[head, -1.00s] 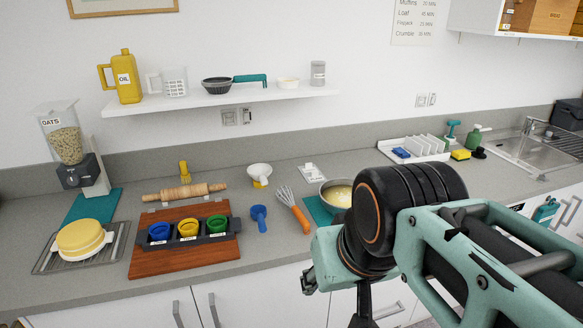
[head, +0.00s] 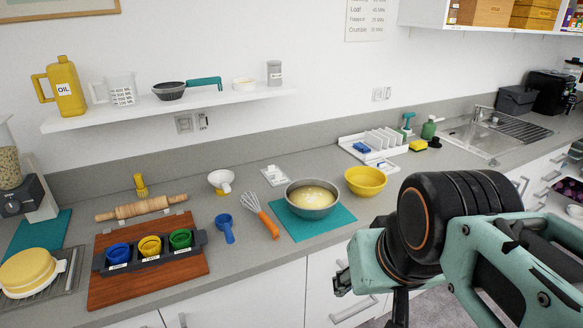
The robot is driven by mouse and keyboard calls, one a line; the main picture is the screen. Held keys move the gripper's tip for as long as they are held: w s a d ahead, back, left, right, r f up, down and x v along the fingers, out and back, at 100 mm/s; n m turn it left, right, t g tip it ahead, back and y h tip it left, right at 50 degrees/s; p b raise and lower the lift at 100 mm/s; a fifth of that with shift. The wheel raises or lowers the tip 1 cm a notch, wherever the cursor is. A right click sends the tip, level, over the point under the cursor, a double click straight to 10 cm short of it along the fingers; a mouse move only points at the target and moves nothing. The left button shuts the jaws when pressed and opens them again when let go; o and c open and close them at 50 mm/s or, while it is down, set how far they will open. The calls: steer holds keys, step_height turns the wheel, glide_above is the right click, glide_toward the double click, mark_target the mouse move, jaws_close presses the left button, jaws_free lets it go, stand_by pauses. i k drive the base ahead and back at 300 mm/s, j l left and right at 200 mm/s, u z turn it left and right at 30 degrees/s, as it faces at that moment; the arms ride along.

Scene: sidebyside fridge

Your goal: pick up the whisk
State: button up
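The whisk (head: 259,214) lies on the grey counter, with wire loops toward the back and an orange handle toward the front edge. It lies between a blue scoop (head: 225,226) on its left and a metal bowl (head: 312,197) on its right, which stands on a teal mat. My arm fills the lower right of the head view, in front of the counter and well to the right of the whisk. Part of my gripper (head: 398,308) shows at the bottom edge, dark and cut off by the frame. Its fingertips are not clearly seen.
A yellow bowl (head: 366,181) stands right of the metal bowl. A wooden board (head: 150,281) with a dark tray of coloured cups lies to the left. A rolling pin (head: 146,208) and a white funnel (head: 221,181) are behind. A white shelf (head: 168,107) hangs above.

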mark_target(264, 216)
steer(key=i+l+u, duration=0.2)
steer(key=i+u, duration=0.2)
steer(key=i+l+u, duration=0.35)
steer(key=i+l, duration=0.15)
steer(key=i+j, duration=0.15)
steer(key=i, duration=0.15)
